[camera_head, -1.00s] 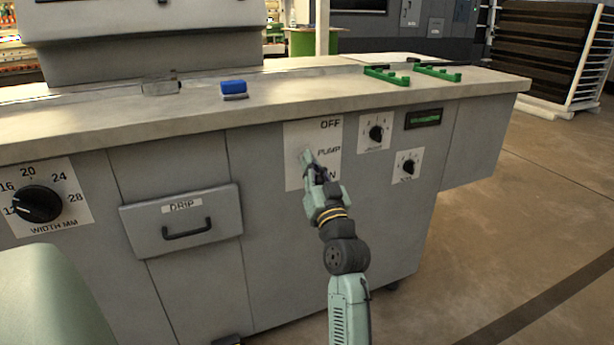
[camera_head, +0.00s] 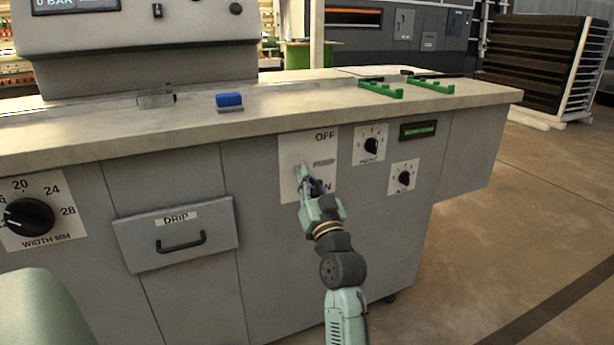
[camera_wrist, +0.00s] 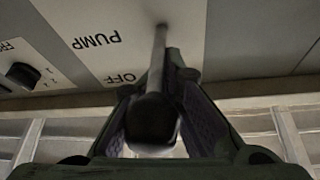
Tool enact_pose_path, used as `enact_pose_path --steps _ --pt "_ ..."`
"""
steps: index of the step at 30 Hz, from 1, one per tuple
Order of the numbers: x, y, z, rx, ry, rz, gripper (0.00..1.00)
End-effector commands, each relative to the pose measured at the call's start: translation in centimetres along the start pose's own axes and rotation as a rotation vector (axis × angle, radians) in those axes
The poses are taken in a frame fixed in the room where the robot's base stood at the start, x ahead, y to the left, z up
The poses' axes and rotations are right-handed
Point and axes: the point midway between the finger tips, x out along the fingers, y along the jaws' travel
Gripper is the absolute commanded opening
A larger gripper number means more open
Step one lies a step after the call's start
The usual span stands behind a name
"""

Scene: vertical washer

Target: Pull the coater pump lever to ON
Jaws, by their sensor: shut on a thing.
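The coater pump lever is on a white PUMP plate (camera_head: 290,147) with OFF at the top and ON, partly covered, near the bottom. In the wrist view the lever (camera_wrist: 157,55) is a thin grey rod with a thick dark knob. My gripper (camera_head: 304,176) is in front of the plate's left-middle part in the head view. In the wrist view my gripper (camera_wrist: 155,100) has its padded fingers on both sides of the knob and is shut on it. The plate shows upside down there. My gripper hides most of the lever in the head view.
A drip drawer (camera_head: 176,234) with a black handle is left of the plate. Two small dials (camera_head: 371,146) and a green display (camera_head: 418,130) are to its right. The counter edge (camera_head: 150,138) juts out above. Open floor (camera_head: 530,230) lies to the right.

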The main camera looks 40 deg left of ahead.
Motion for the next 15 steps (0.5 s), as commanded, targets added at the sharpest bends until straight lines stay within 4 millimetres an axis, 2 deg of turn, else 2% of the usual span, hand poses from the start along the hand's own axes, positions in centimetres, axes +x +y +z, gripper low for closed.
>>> enact_pose_path --steps 1,13,14,15 --pt "-0.33 0.98 1.33 -0.004 -0.026 0.017 0.00" --pt "-0.33 1.00 1.32 -0.004 -0.026 0.017 0.00" --pt "-0.33 0.99 1.32 -0.004 -0.026 0.017 0.10" --pt "-0.32 0.97 1.29 -0.004 -0.025 0.017 0.12"
